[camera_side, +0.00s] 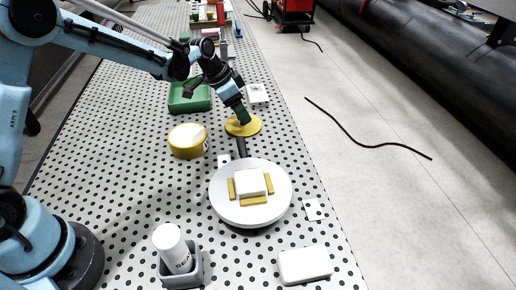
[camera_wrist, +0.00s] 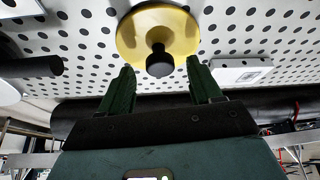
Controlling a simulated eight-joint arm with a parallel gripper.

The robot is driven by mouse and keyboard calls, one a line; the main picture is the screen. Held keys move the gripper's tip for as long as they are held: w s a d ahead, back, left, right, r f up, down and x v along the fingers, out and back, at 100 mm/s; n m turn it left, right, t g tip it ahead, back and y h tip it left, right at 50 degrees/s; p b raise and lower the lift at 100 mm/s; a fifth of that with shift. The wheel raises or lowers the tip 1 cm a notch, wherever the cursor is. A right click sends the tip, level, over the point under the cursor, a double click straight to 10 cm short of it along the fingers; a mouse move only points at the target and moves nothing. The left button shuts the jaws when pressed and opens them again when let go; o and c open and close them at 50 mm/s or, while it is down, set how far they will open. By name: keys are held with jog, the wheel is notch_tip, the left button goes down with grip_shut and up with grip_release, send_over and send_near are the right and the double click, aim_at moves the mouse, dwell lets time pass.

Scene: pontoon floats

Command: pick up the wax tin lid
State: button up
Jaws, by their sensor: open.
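The wax tin lid (camera_side: 252,128) is a flat yellow disc lying on the perforated table. In the wrist view the lid (camera_wrist: 135,35) shows a black knob (camera_wrist: 160,62) standing up from its middle. My gripper (camera_side: 243,119) is right over the lid in the side view and hides part of it. In the wrist view my gripper (camera_wrist: 159,66) is open, its two green fingers apart, with the knob seen between their tips. I cannot tell how deep the knob sits between the fingers. The open yellow wax tin (camera_side: 187,150) with pale contents stands left of the lid.
A round white turntable (camera_side: 225,207) carrying a white block and yellow bars stands in front, with a dark handle-like piece toward the lid. A green tray (camera_side: 189,104) is behind the tin. A grey holder (camera_side: 195,270) holds a white bottle.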

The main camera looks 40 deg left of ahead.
jog(key=shift+x, duration=1.3)
jog(key=c, duration=1.1)
jog(key=shift+r, duration=0.1)
